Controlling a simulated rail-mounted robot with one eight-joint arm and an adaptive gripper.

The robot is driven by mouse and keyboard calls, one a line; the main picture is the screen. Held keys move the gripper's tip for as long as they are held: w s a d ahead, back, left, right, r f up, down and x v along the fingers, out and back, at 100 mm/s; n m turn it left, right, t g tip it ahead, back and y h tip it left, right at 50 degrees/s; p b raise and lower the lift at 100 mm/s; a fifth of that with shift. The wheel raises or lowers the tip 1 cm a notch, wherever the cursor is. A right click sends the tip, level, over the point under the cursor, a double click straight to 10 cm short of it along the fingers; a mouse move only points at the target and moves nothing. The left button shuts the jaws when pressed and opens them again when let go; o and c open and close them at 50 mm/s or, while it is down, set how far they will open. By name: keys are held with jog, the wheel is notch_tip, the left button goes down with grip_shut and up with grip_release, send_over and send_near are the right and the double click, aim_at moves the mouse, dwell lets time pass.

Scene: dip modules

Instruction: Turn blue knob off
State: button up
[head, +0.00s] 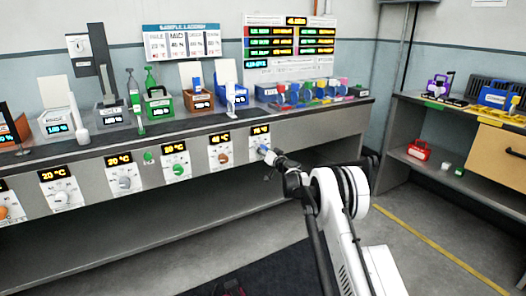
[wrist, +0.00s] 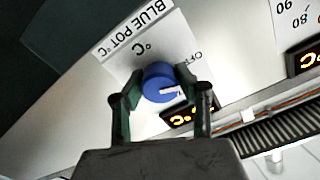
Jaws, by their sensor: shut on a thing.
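The blue knob (wrist: 160,84) is on a white panel marked "BLUE POT °C" (wrist: 133,27) in the wrist view. A white pointer mark shows on the knob, and the word "OFF" is printed beside it. My gripper (wrist: 158,88) has one finger on each side of the knob and is shut on it. In the head view my gripper (head: 272,156) reaches the blue knob's panel (head: 260,137) at the right end of the row of knobs; my gripper largely hides the knob there. An orange display sits above that knob, its digits too small to read surely.
Neighbouring panels carry an orange knob (head: 224,158), a green knob (head: 179,169) and white knobs. Coloured pots and modules, including a blue one (head: 232,95), stand on the counter above.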

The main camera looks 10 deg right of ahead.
jog(key=shift+n, duration=0.8)
jog(key=shift+c, duration=0.2)
jog(key=o, duration=1.2)
jog(key=shift+c, duration=0.2)
jog(key=shift+s+d, duration=0.1)
jog(key=v, duration=1.1)
jog(key=shift+s+d, duration=0.15)
jog(key=shift+s, duration=0.2)
jog(key=shift+r, duration=0.15)
